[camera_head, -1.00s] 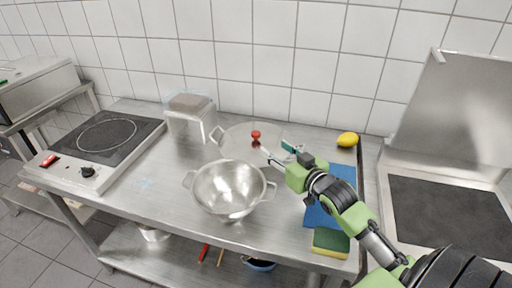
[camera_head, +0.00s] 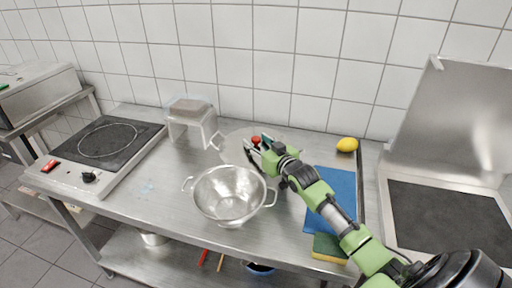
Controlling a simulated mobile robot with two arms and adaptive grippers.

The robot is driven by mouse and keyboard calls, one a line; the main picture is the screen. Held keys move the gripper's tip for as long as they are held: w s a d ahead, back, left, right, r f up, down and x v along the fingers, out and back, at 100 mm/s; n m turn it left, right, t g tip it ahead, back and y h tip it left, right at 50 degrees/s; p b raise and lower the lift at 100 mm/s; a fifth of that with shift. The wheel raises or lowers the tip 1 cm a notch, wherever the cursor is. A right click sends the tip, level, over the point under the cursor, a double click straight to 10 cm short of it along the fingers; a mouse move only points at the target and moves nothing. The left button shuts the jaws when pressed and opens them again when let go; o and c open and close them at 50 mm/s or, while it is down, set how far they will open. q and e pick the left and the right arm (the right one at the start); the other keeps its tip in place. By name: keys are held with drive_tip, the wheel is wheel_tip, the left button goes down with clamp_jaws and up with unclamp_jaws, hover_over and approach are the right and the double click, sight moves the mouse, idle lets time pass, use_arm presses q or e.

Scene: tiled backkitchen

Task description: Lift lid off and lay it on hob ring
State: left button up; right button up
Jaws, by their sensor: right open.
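The lid (camera_head: 234,148) lies on a pot behind the steel colander, and its red knob (camera_head: 256,141) stands up near the middle. My right gripper (camera_head: 254,148) is open, with its fingers at the knob; I cannot tell whether they touch it. My left gripper is not in view.
A steel colander (camera_head: 229,194) stands in front of the pot. A blue mat (camera_head: 343,185), a sponge (camera_head: 328,248) and a lemon (camera_head: 347,144) are at the right.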

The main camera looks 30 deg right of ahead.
drive_tip(key=shift+w+f, duration=0.1)
drive_tip(key=shift+w, duration=0.45)
clamp_jaws()
